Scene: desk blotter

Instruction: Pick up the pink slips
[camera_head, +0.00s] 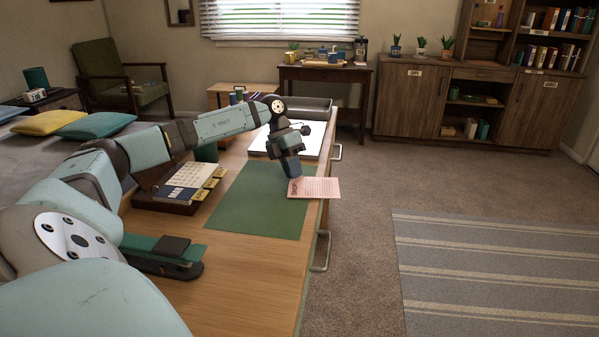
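One pink slip (320,188) with dark print shows at the right edge of the green blotter (253,215). Its right end reaches out past the desk's edge. My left gripper (293,177) points down at the slip's left end, with its tips at or just above the paper. The gripper hides part of the slip's upper left side. The fingers are too small and dark to tell whether they are open or shut on the paper. I cannot tell whether the slip lies flat or is slightly raised. My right gripper is not in view.
A desk calendar (183,186) on a dark base stands left of the blotter, and a green and black stapler-like object (165,257) lies nearer. A white sheet or pad (318,140) lies behind the gripper. The wooden desk (240,275) is clear in front; metal handles stick out on its right side.

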